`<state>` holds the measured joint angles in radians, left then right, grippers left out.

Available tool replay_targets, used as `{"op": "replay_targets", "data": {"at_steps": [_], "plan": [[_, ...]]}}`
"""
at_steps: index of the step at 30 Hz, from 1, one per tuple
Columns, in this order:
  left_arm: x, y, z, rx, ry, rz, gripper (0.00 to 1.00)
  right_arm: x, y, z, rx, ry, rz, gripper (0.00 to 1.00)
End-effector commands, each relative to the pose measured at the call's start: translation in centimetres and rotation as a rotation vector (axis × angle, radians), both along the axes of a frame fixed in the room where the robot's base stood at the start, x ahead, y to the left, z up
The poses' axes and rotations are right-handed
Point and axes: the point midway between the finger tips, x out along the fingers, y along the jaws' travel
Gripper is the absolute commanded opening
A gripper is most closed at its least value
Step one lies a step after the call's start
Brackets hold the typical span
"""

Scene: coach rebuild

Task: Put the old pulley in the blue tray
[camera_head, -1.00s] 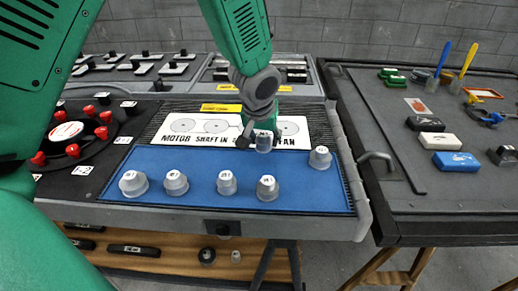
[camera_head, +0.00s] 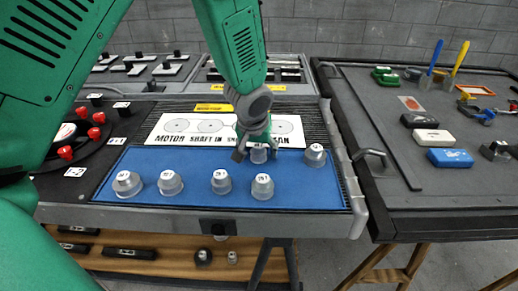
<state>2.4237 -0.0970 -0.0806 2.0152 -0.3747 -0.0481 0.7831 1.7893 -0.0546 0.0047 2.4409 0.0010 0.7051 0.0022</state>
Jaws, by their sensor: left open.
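The blue tray (camera_head: 222,202) lies flat at the front of the middle bench. One grey pulley with a white label (camera_head: 258,152) stands at its back edge, just below the white sign. My left gripper (camera_head: 256,151) is directly over this pulley, with its dark fingers open around it. I cannot tell whether a finger touches it. Several similar pulleys stand upright in the tray: a front row, including a left one (camera_head: 127,184) and a right one (camera_head: 262,187), and one at the back right (camera_head: 315,155). The labels are too small to tell which is old. My right gripper is not in view.
A white sign with printed circles (camera_head: 190,128) lies behind the tray. A dark disc with red knobs (camera_head: 75,135) is at the left. The right bench (camera_head: 430,190) holds a blue block (camera_head: 450,158), a white block (camera_head: 434,138) and tools. A grey handle (camera_head: 370,155) sits between the benches.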

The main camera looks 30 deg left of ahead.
Motion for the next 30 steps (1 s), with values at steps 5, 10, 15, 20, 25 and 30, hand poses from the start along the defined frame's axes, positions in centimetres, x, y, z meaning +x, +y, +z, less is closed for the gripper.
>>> {"op": "replay_targets", "data": {"at_steps": [5,10,15,20,25,30], "plan": [[-0.2,-0.1,1.0,-0.001,-0.001,0.001,0.58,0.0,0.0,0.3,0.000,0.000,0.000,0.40],[-1.3,-0.5,4.0,-0.001,-0.004,0.001,0.58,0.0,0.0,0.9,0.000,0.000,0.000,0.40],[-2.6,-1.0,7.5,-0.001,-0.004,0.002,0.58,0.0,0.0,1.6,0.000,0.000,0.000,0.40],[-3.5,-1.4,10.0,0.000,-0.002,0.001,0.58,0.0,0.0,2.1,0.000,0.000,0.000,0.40],[-4.1,-1.6,11.2,-0.001,0.000,0.002,0.58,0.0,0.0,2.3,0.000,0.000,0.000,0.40],[-4.2,-1.6,11.4,-0.001,0.001,0.001,0.58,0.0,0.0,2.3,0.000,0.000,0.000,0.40]]}}
